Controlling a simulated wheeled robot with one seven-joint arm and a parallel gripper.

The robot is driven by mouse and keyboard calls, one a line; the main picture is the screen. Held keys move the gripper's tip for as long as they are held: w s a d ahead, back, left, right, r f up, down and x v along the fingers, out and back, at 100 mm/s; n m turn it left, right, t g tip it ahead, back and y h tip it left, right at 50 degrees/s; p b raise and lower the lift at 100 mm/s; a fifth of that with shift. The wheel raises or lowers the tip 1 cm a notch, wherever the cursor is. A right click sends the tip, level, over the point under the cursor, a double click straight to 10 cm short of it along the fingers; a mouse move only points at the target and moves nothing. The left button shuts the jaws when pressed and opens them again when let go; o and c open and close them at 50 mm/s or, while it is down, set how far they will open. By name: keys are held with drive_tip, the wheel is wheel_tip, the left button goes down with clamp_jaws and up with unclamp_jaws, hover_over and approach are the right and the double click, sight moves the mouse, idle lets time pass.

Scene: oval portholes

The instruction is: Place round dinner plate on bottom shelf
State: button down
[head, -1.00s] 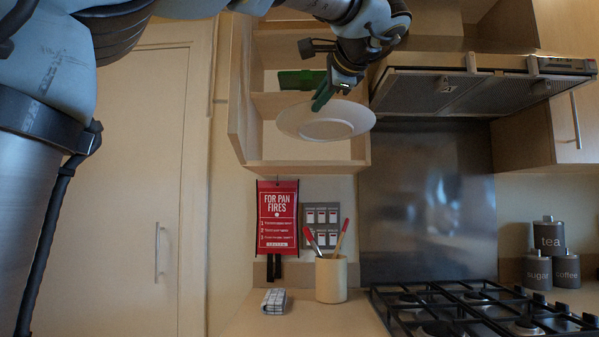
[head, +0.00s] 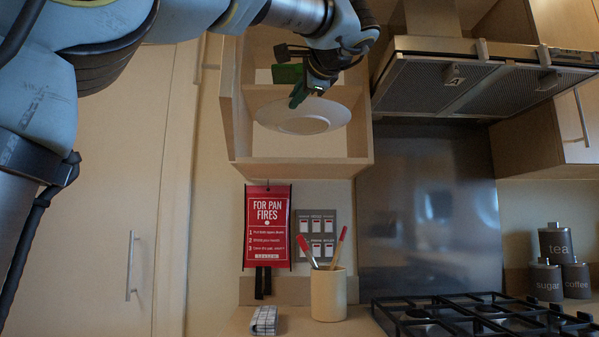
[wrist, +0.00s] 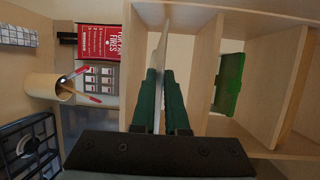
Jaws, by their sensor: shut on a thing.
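A round white dinner plate (head: 304,118) is held by my gripper (head: 299,97), whose green fingers are shut on its upper rim. The plate is tilted in the head view and shows edge-on between the fingers in the wrist view (wrist: 158,84). It is in front of the open wooden wall cabinet, level with the lower compartment. The bottom shelf (head: 300,168) is the cabinet's lowest board, below the plate. I cannot tell how far the plate reaches inside. A green object (head: 287,74) stands on the shelf above; it also shows in the wrist view (wrist: 227,84).
A range hood (head: 470,80) is close at the right of the cabinet. Below hang a red fire blanket pack (head: 267,228) and a grey panel. A utensil pot (head: 328,293), a checked cloth (head: 263,321) and a gas hob (head: 480,315) are on the counter.

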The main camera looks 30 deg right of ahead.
sight(296, 134)
drive_tip(key=w+d+p, duration=0.2)
drive_tip(key=w+p, duration=0.1)
drive_tip(key=w, duration=0.3)
drive_tip(key=w+d+p, duration=0.3)
drive_tip(key=w, duration=0.2)
drive_tip(key=w+d+p, duration=0.2)
drive_tip(key=w+d, duration=0.1)
drive_tip(key=w, duration=0.3)
drive_tip(key=shift+w+r+p, duration=0.3)
drive_tip(key=shift+p, duration=0.1)
drive_tip(key=f, duration=0.1)
drive_tip(key=f+b, duration=0.1)
drive_tip(key=f, duration=0.1)
drive_tip(key=shift+s, duration=0.25)
drive_tip(key=shift+w+f, duration=0.1)
drive_tip(key=shift+f, duration=1.85)
drive_tip(key=shift+w+d+f, duration=0.1)
drive_tip(key=shift+w+f, duration=0.05)
drive_tip(key=shift+f, duration=0.1)
drive_tip(key=c, duration=1.3)
unclamp_jaws()
drive_tip(key=shift+f, duration=0.1)
drive_tip(key=shift+o, duration=0.4)
